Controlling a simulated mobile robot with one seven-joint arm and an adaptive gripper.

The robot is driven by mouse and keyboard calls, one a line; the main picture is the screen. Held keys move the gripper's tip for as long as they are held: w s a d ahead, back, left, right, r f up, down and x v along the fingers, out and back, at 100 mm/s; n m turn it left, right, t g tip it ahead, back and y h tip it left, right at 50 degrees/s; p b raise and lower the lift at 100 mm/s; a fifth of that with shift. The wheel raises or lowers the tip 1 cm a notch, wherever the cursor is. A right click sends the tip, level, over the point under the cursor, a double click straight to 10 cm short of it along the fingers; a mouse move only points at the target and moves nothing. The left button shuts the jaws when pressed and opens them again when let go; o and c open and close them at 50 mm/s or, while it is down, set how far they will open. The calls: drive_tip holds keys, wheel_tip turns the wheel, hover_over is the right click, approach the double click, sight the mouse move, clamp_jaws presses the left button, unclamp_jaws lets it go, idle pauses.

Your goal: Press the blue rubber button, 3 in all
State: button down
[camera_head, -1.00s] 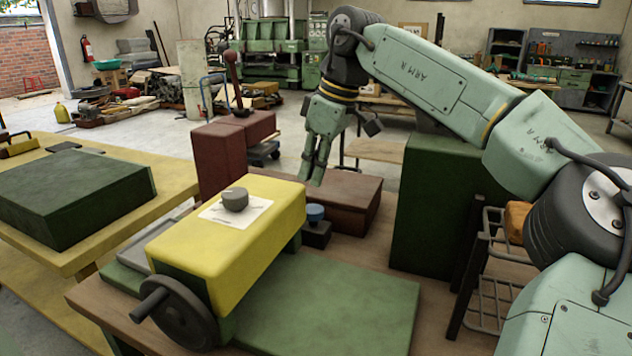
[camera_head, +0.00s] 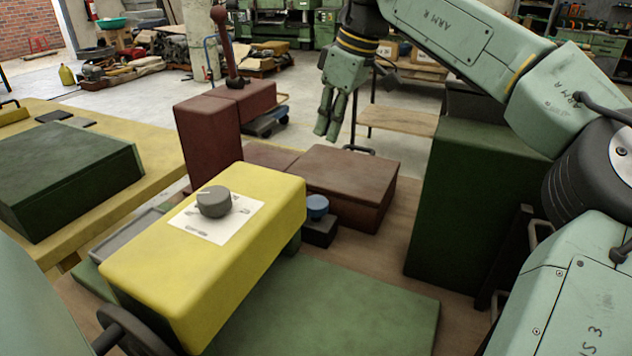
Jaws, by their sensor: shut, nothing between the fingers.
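The blue rubber button (camera_head: 316,206) is a short round knob on top of a small dark box (camera_head: 321,231). The box stands just right of the yellow block, in front of a brown box. The yellow block hides part of the dark box. My gripper (camera_head: 326,130) points down, above and behind the button in the picture, clearly apart from it. Its fingers are shut and hold nothing.
The yellow block (camera_head: 150,268) carries a grey dial (camera_head: 213,201) on a white sheet. A brown box (camera_head: 350,180) lies behind the button. A red block with a lever (camera_head: 210,135) stands left. A tall dark green box (camera_head: 470,200) stands right. A green mat (camera_head: 330,310) is clear.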

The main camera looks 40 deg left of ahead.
drive_tip(key=shift+f, duration=0.1)
drive_tip(key=p, duration=0.2)
hover_over(311, 197)
drive_tip(key=d, duration=0.1)
wheel_tip(311, 197, down, 12)
drive_tip(key=shift+f, duration=0.7)
drive_tip(key=shift+w, duration=0.1)
